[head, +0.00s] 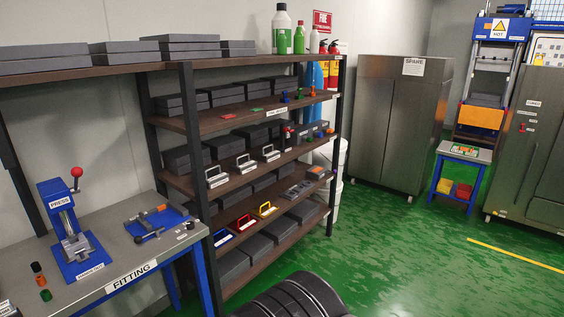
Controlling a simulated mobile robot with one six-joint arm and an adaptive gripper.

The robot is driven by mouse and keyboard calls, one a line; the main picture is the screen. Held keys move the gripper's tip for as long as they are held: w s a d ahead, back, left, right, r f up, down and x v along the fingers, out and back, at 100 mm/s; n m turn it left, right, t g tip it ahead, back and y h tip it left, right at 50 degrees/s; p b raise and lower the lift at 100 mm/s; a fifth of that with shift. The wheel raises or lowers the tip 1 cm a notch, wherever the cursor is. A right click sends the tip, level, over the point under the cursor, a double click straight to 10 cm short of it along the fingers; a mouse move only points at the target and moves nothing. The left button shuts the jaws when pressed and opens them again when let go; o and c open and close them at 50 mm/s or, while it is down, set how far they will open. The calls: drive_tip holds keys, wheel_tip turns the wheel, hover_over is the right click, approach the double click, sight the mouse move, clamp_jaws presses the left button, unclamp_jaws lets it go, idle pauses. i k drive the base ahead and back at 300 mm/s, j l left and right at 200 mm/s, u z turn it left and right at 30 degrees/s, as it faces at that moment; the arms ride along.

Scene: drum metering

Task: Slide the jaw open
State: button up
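A small blue fixture (172,217) with grey metal bars lies on the right part of the grey bench marked FITTING (112,262). It looks like a vice or clamp with a sliding jaw, with a dark-ended handle toward its front. At this size I cannot tell how far its jaw stands open. A blue press (70,230) with a red ball knob and a PRESS label stands left of it on the same bench.
Small black, orange and green parts (45,295) stand at the bench's front left. A dark shelf rack (190,130) with grey boxes, bottles and coloured-handled items stands right of the bench. Steel cabinets (385,125) line the back. The green floor (410,255) is clear at right.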

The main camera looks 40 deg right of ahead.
sight(146, 227)
drive_tip(key=i+l+z, duration=0.3)
drive_tip(key=l, duration=0.25)
drive_tip(key=i+l+z, duration=0.35)
drive_tip(key=i+l, duration=0.05)
drive_tip(key=l, duration=0.1)
